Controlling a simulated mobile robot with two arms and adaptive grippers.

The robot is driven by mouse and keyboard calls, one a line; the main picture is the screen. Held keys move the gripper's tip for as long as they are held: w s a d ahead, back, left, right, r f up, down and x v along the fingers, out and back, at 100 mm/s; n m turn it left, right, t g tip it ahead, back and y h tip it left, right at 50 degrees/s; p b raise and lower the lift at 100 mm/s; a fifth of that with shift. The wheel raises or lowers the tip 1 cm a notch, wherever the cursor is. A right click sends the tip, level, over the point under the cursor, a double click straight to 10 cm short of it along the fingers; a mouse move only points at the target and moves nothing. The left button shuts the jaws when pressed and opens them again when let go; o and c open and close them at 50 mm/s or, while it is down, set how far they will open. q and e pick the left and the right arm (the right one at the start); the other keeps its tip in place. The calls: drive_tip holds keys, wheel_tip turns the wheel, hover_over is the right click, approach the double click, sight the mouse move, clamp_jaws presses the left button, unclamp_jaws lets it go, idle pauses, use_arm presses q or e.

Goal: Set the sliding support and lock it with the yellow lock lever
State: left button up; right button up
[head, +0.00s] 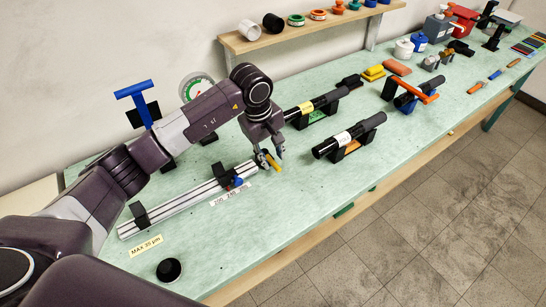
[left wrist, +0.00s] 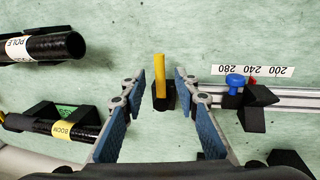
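The yellow lock lever (left wrist: 160,76) stands on a small black block (left wrist: 168,100) at the end of the aluminium rail (head: 180,203). My left gripper (left wrist: 159,86) is open, with one finger on each side of the lever and a gap to both. In the head view, the gripper (head: 268,157) hangs low over the yellow lever (head: 274,163) and partly hides it. A black V-shaped support (left wrist: 257,108) sits on the rail beside a blue knob (left wrist: 234,82) and a small red pointer, near the scale label (left wrist: 252,71) marked 200, 240, 280. My right gripper is not in view.
Another black support (head: 140,214) stands near the rail's left end. Black tubes on stands (head: 349,136) lie right of the gripper. A black round piece (head: 169,270) and a "MAX 35" label (head: 146,246) are at front left. The bench (head: 255,228) in front of the rail is clear.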

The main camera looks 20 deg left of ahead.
use_arm(q)
drive_tip(key=shift+w+d+f, duration=0.15)
drive_tip(key=shift+f, duration=0.85)
drive_tip(key=shift+c, duration=0.4)
clamp_jaws()
